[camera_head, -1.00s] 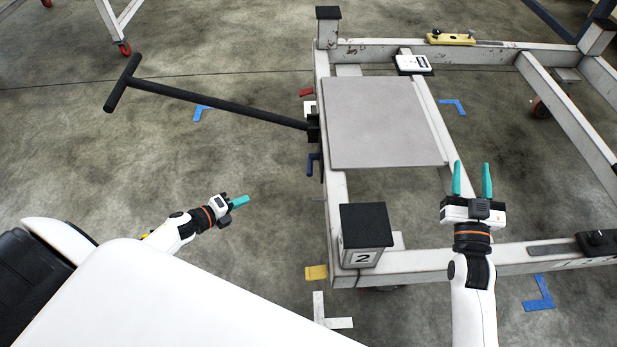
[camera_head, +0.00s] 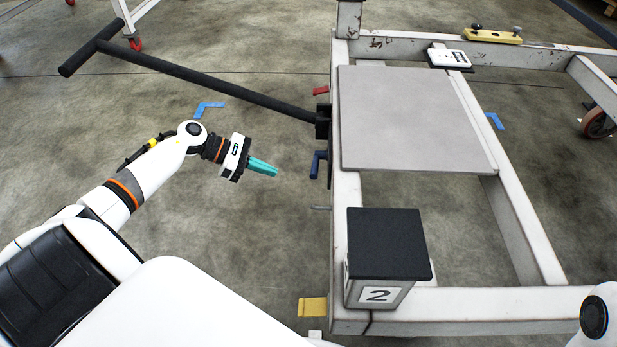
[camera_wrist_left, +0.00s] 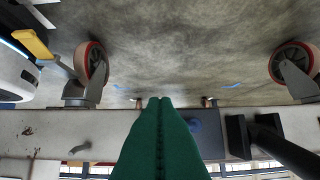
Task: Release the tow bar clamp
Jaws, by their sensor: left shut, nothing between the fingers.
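The black tow bar (camera_head: 215,88) slopes from its T-handle (camera_head: 92,44) at upper left to a dark bracket (camera_head: 323,121) on the trolley's left rail. A small blue lever (camera_head: 317,164), apparently the clamp's, sits on the rail just below the bracket. My left gripper (camera_head: 276,172) is shut and empty, its teal fingers pointing at the blue lever with a gap between. In the left wrist view the shut fingers (camera_wrist_left: 160,101) partly cover the rail; something blue (camera_wrist_left: 207,137) shows beside them, and the bracket (camera_wrist_left: 238,137) is to its right. My right gripper is out of view.
The white trolley frame (camera_head: 342,195) carries a grey plate (camera_head: 410,118) and a black-topped post (camera_head: 388,243) marked 2. Casters (camera_wrist_left: 93,63) show in the left wrist view. The floor between my left arm and the rail is open. Part of my right arm shows at lower right.

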